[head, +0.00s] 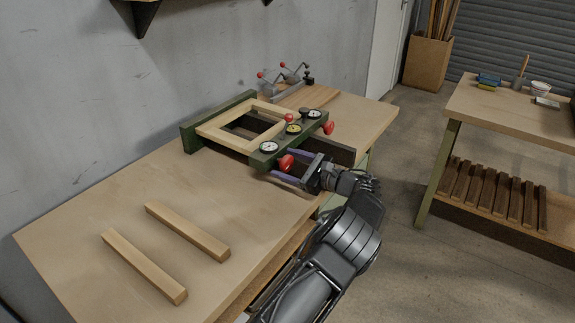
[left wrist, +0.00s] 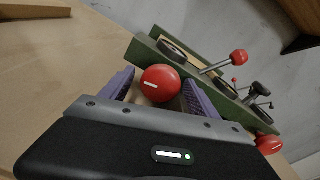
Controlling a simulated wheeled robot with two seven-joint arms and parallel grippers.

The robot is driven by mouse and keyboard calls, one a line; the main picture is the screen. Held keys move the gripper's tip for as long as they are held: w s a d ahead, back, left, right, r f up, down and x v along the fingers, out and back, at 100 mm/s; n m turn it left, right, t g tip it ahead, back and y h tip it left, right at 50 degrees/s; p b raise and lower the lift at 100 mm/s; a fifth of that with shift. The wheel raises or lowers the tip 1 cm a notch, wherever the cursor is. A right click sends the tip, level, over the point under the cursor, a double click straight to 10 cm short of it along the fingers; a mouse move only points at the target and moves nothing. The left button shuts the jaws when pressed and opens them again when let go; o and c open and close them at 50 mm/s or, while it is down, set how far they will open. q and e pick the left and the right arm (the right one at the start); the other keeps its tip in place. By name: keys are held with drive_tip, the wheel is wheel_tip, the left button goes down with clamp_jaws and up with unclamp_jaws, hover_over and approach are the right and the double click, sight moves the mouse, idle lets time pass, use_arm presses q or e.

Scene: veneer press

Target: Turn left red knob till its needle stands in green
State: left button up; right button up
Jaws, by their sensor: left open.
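The green press frame (head: 185,137) stands on the workbench with a pale wooden frame (head: 215,133) in it. Its front rail carries several round gauges; the left gauge (head: 269,147) sits near the left red knob (head: 285,163). Its needle is too small to read. My left gripper (head: 291,168) is open, with its purple fingers on either side of the left red knob. In the left wrist view the knob (left wrist: 160,83), with a white mark, lies between the spread fingers (left wrist: 157,90); contact cannot be told. The right red knob (head: 328,128) is clear of the gripper. My right gripper is not in view.
Two wooden strips (head: 187,231) lie on the near part of the workbench (head: 90,220). A toggle clamp fixture with red tips (head: 283,77) stands at the back. Another table (head: 500,111) stands at the right, across open floor.

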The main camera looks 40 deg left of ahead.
use_arm(q)
drive_tip(key=shift+w+d+r+b, duration=0.15)
drive_tip(key=shift+d+b, duration=0.25)
drive_tip(key=shift+d, duration=1.55)
drive_tip(key=shift+s+d+r+b, duration=0.1)
drive_tip(key=shift+d+b, duration=0.25)
drive_tip(key=shift+d, duration=1.6)
drive_tip(key=shift+w, duration=0.1)
